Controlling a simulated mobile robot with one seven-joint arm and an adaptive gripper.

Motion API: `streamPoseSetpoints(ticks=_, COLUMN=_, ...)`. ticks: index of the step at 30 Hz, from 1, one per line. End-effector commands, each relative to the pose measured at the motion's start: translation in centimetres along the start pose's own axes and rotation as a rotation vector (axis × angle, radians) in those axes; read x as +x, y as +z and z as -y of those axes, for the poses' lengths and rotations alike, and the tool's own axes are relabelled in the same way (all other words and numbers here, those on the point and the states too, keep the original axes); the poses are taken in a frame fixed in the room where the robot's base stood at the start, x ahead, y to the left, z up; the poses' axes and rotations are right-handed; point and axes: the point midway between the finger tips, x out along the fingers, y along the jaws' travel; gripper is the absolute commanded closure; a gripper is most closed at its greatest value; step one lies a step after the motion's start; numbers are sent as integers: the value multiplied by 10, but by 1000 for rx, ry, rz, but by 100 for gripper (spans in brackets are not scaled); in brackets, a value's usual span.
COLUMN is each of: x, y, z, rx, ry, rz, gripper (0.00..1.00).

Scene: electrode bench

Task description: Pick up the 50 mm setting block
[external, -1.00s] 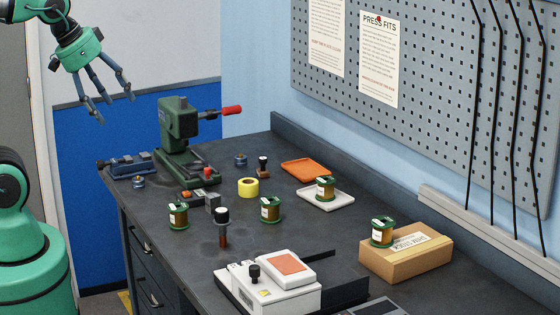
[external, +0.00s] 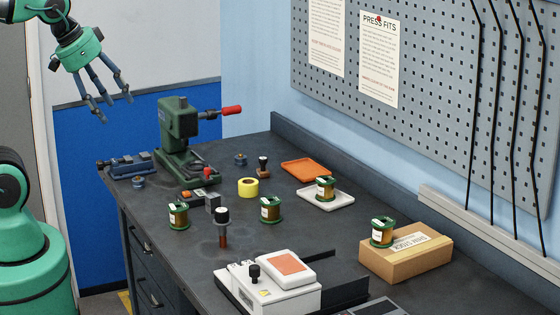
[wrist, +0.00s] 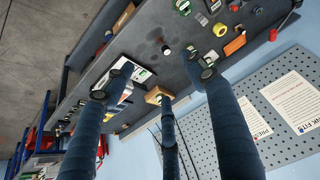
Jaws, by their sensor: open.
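My gripper (external: 113,108) hangs high at the upper left, left of the bench and well away from the block. Its three blue fingers are spread and empty. In the wrist view the fingers reach up from below.
A green press (external: 178,135) with a red handle stands at the bench's far end. A yellow tape roll (external: 248,187), more spools, an orange tray (external: 306,168), a white instrument (external: 268,285) and a cardboard box (external: 405,260) stand around. A pegboard (external: 440,80) hangs on the wall behind.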

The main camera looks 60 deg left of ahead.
Motion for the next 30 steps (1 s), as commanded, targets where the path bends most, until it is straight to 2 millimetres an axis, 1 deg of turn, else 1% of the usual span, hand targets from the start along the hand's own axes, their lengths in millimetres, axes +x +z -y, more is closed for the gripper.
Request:
streamPoseSetpoints(ticks=11, x=0, y=-2, z=0, rx=-8, ry=-1, rz=2, gripper=51)
streamPoseSetpoints(ticks=16, x=5, y=-13, z=3, rx=-61, ry=-6, rz=20, gripper=51)
streamPoseSetpoints(ticks=20, x=13, y=-31, z=8, rx=-148, ry=-14, rz=47, gripper=51)
streamPoseSetpoints(ticks=23, x=24, y=-50, z=14, rx=-242, ry=-25, rz=73, gripper=51)
streamPoseSetpoints(ticks=26, x=38, y=-70, z=22, rx=-348, ry=-40, rz=102, gripper=51)
streamPoseSetpoints(ticks=30, x=62, y=-97, z=34, rx=-505, ry=-66, rz=142, gripper=51)
